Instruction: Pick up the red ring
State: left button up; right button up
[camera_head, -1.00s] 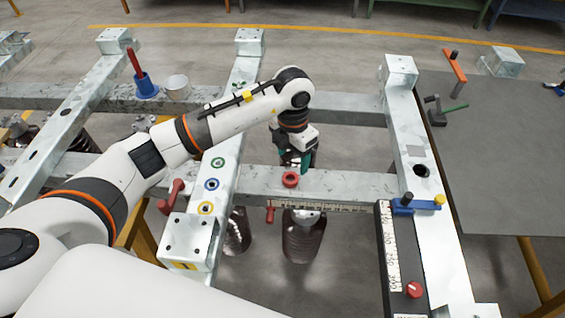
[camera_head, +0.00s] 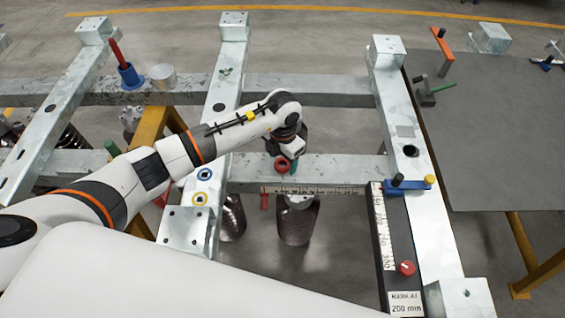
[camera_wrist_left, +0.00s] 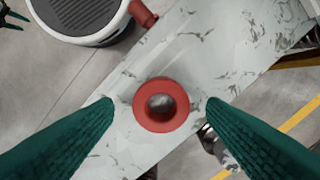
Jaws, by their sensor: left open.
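The red ring (camera_head: 281,164) lies on the grey metal cross beam (camera_head: 330,168), near the middle of the head view. In the left wrist view the red ring (camera_wrist_left: 161,104) lies flat around a round dark metallic centre. My left gripper (camera_head: 288,160) is low over the beam at the ring. In the wrist view its two green fingers (camera_wrist_left: 158,108) are open, one on each side of the ring, with a gap on both sides. Whether they touch the beam cannot be told. My right gripper is not in view.
A blue holder with a red handle (camera_head: 129,74) and a metal cup (camera_head: 163,76) stand on the back beam. A blue clamp (camera_head: 408,186) sits on the right beam. A grey table (camera_head: 490,130) fills the right side.

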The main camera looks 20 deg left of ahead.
pick_arm(q)
jog(key=shift+f, duration=0.65)
jog(key=c, duration=1.1)
jog(key=shift+o, duration=0.2)
jog(key=shift+r, duration=0.15)
